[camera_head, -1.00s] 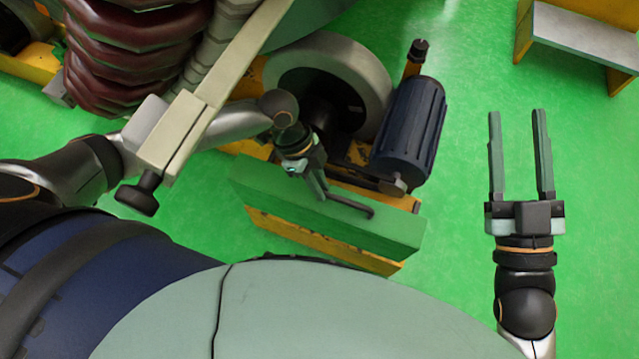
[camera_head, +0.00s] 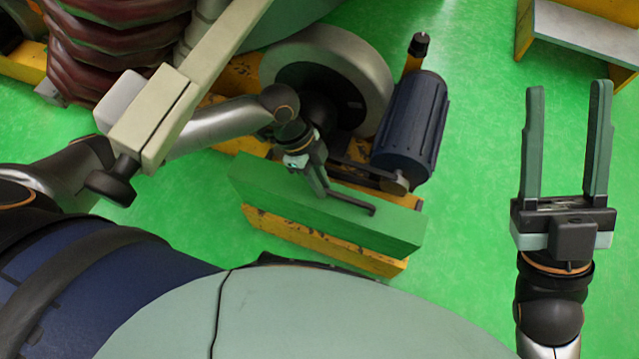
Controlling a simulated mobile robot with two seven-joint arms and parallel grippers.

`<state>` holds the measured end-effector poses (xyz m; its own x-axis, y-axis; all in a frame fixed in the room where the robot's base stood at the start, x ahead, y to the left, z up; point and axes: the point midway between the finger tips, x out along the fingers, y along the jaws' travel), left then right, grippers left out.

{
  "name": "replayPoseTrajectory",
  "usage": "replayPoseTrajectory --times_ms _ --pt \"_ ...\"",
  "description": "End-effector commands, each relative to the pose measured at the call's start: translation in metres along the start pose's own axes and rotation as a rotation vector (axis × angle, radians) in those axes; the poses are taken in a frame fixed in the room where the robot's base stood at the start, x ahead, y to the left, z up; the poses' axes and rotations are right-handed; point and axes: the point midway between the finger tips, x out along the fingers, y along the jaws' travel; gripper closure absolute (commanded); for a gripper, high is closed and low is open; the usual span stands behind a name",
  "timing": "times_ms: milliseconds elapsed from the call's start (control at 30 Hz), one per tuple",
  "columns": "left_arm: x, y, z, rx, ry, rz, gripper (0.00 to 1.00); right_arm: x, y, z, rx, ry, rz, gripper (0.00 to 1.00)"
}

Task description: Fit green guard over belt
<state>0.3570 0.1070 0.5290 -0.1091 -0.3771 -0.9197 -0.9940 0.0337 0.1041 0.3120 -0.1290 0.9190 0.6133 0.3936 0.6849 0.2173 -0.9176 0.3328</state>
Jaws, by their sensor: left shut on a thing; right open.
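The green guard (camera_head: 290,207) is a long green box. It sits at the front of the yellow machine base (camera_head: 315,238), with yellow showing below its front face. My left gripper (camera_head: 328,198) is at the guard's top, shut on its dark handle (camera_head: 352,203). The belt (camera_head: 358,168) shows only as a dark strip behind the guard, between the grey wheel (camera_head: 340,65) and the blue motor (camera_head: 411,130); most of it is hidden. I cannot tell whether the guard is fully seated. My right gripper (camera_head: 566,140) is open and empty over the floor at the right.
Dark red coils (camera_head: 115,60) stand at the upper left. A beige bar (camera_head: 165,115) crosses above my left arm. A yellow-and-grey bench (camera_head: 585,40) is at the upper right. The green floor (camera_head: 475,180) between the motor and my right gripper is clear.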

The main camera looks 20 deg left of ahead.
Motion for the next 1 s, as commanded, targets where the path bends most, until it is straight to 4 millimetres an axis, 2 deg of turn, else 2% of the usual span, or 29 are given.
replayPoseTrajectory --times_ms 33,167,400,467,1000 --pt "0.010 -0.005 0.003 0.002 0.005 -0.005 1.00 -0.009 -0.006 0.006 0.005 0.017 -0.006 0.50" --pt "0.016 -0.010 0.005 0.002 0.005 -0.004 1.00 -0.015 -0.011 0.007 0.021 0.040 -0.014 0.50" --pt "0.030 -0.019 0.011 0.002 0.005 -0.004 1.00 -0.030 -0.022 0.024 0.072 0.028 -0.014 0.50" --pt "0.025 -0.025 0.009 0.001 0.005 -0.006 1.00 -0.028 -0.022 0.024 0.079 0.021 -0.019 0.50" --pt "0.021 -0.081 0.007 0.001 0.007 -0.005 1.00 -0.040 -0.030 0.037 0.075 0.010 -0.029 0.50"
